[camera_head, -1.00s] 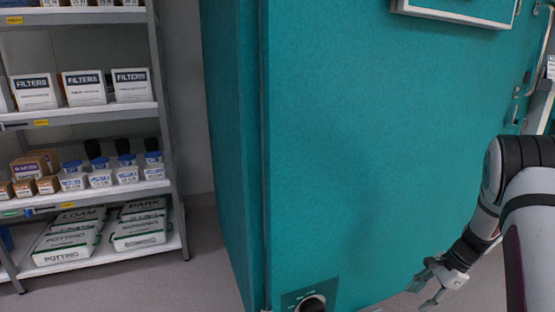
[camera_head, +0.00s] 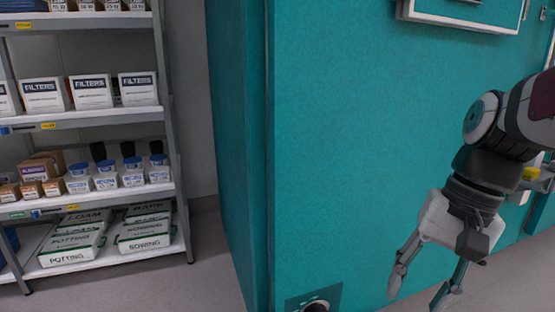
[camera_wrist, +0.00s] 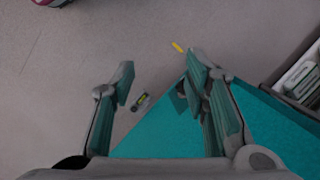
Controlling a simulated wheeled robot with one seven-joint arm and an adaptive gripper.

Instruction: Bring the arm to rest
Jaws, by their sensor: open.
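My gripper (camera_head: 420,285) hangs at the lower right of the head view, in front of the teal chamber (camera_head: 350,140). Its two fingers are spread apart and point down, with nothing between them. In the wrist view, my gripper (camera_wrist: 160,95) also shows open and empty, above the grey floor (camera_wrist: 70,110) and an edge of the teal chamber (camera_wrist: 160,140). My arm comes in from the right side of the head view, bent at the elbow. I cannot tell the exact gap between my fingers and the chamber.
A shelf rack (camera_head: 100,194) with filter boxes (camera_head: 92,91), bottles and potting bags stands at the left. A dark dial (camera_head: 316,306) sits low on the chamber. In the wrist view, a small dark item (camera_wrist: 140,101) and a yellow strip (camera_wrist: 178,47) show near the fingers.

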